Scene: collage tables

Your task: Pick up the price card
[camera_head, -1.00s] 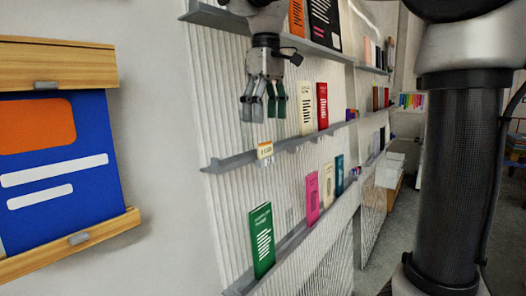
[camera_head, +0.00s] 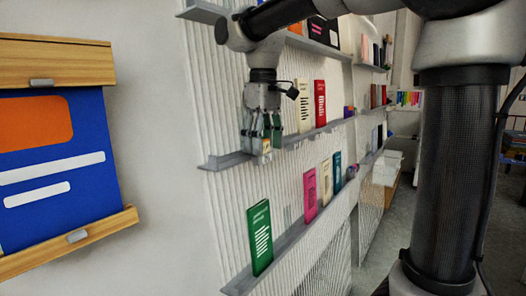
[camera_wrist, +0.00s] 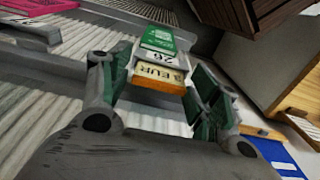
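The price card (camera_head: 265,154) is a small white and orange card at the left end of the middle wall shelf (camera_head: 232,160). In the wrist view the price card (camera_wrist: 160,76) shows "EUR" print and an orange edge. My gripper (camera_head: 262,146) points down at the shelf, with its fingers around the card.
A cream book (camera_head: 304,108) and a red book (camera_head: 320,103) stand on the same shelf to the right. A green book (camera_head: 260,237) stands on the shelf below. A blue poster panel (camera_head: 60,170) hangs on the left wall.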

